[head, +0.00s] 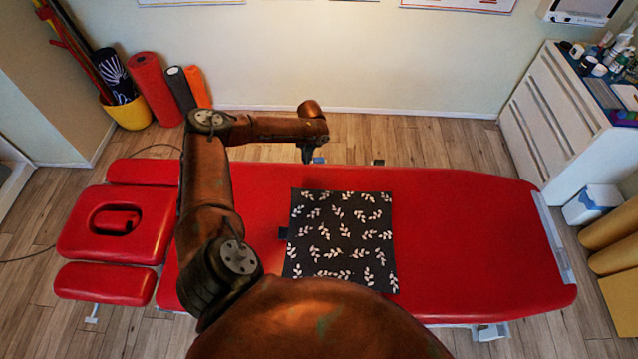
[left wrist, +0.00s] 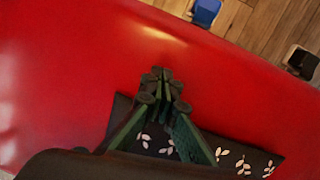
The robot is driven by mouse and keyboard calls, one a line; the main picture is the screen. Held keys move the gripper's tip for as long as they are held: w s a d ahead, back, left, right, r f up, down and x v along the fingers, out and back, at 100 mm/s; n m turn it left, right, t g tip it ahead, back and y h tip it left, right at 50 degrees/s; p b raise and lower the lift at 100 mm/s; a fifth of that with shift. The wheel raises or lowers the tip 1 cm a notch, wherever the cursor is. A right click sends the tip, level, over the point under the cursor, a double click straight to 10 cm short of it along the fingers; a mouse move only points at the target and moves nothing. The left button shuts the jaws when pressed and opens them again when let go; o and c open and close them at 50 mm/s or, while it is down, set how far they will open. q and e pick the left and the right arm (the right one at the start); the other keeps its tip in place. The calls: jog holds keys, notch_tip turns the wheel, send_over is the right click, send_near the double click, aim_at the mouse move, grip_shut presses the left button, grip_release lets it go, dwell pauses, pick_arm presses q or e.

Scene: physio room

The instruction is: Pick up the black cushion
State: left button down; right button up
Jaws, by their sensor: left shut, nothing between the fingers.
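The black cushion (head: 342,236) with white leaf sprigs lies flat on the red treatment table (head: 470,240), near its middle. Its lower edge is partly hidden by my own body in the head view. My left gripper (head: 307,155) points down above the table's far edge, just beyond the cushion's far left corner. In the left wrist view my left gripper (left wrist: 163,78) is shut with its fingertips together and holds nothing. The cushion also shows there, under and behind the fingers (left wrist: 240,160). My right gripper is in neither view.
Foam rollers (head: 150,88) and a yellow bucket (head: 130,113) stand at the back left. A white drawer cabinet (head: 555,110) with bottles on top stands at the right. The table is bare to the right of the cushion. The headrest (head: 112,225) is at the left.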

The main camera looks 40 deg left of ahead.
pick_arm(q)
jog(key=w+d+r+m+h, duration=0.1)
jog(key=w+d+r+h, duration=0.1)
jog(key=d, duration=0.5)
notch_tip(320, 180, down, 10)
jog(key=shift+r, duration=0.1)
jog(key=shift+s+d, duration=0.2)
jog(key=shift+s, duration=0.05)
jog(key=shift+s+d+p, duration=0.6)
jog(key=shift+s+d, duration=0.05)
jog(key=shift+s, duration=0.15)
jog(key=shift+s+d, duration=0.45)
jog(key=shift+s, duration=0.05)
